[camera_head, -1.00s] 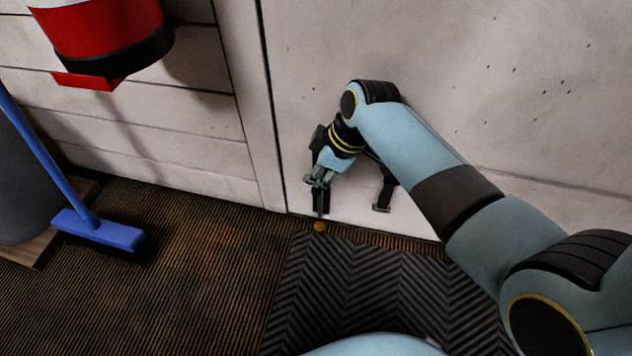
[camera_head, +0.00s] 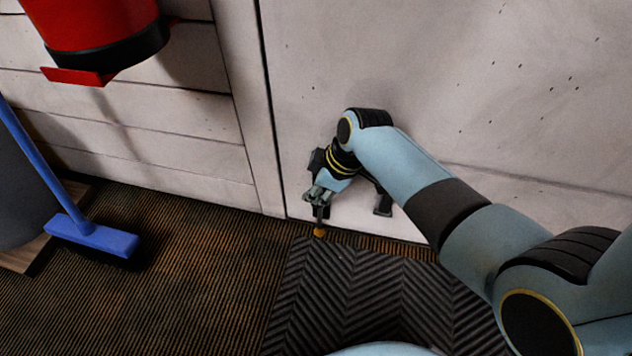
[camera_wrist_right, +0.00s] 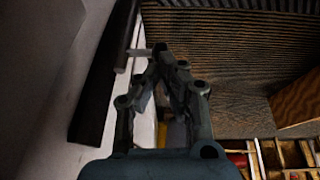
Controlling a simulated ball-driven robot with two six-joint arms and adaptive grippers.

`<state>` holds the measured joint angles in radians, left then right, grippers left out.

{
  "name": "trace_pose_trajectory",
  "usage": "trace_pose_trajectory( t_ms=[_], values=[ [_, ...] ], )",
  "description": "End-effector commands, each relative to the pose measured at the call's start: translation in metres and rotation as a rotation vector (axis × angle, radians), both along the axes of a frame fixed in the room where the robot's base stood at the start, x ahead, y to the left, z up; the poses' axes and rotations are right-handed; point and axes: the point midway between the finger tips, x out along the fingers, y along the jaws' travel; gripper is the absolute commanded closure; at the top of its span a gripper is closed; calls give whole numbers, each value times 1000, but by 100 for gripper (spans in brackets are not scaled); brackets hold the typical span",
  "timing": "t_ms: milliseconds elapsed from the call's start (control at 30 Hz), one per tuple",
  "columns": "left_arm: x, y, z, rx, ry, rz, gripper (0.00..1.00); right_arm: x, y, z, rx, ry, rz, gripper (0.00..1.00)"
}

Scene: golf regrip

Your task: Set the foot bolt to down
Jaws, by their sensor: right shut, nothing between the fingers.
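The foot bolt (camera_head: 319,218) shows as a small dark upright piece low on the pale door, mostly hidden behind my right gripper. A small orange-gold knob (camera_head: 319,232) is just below it at floor level; I cannot tell if it is part of the bolt. My right gripper (camera_head: 318,201) points down in front of the bolt, shut and empty. In the right wrist view, its closed fingers (camera_wrist_right: 170,58) are beside a short light-grey pin (camera_wrist_right: 138,52) on a dark bar. I cannot tell if they touch. My left gripper is out of view.
A dark bracket (camera_head: 383,207) is on the door to the right. A black herringbone mat (camera_head: 370,295) lies before the door. A blue broom (camera_head: 92,238) and a red container (camera_head: 95,35) are at left. The carpet (camera_head: 190,290) between is clear.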

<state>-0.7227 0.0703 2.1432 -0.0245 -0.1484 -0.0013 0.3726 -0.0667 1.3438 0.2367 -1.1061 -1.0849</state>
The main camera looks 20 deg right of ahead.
Motion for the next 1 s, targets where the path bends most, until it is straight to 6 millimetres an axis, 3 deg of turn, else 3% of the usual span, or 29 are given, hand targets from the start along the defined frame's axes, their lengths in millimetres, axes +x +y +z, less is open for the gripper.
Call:
trace_pose_trajectory(
  t_ms=[33, 100, 267, 667, 1000],
  values=[
    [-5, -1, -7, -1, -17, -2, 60, -2, 0, -14, -1, 6, -1, 100],
    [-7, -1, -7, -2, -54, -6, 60, -1, 0, -22, 0, 5, -1, 100],
    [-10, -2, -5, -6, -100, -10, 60, -1, 0, -31, -1, 2, 0, 100],
    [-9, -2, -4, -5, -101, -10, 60, 0, -1, -29, -3, -2, 0, 100],
    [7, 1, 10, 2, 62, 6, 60, 1, 0, -8, -1, -6, -4, 100]
  ],
)
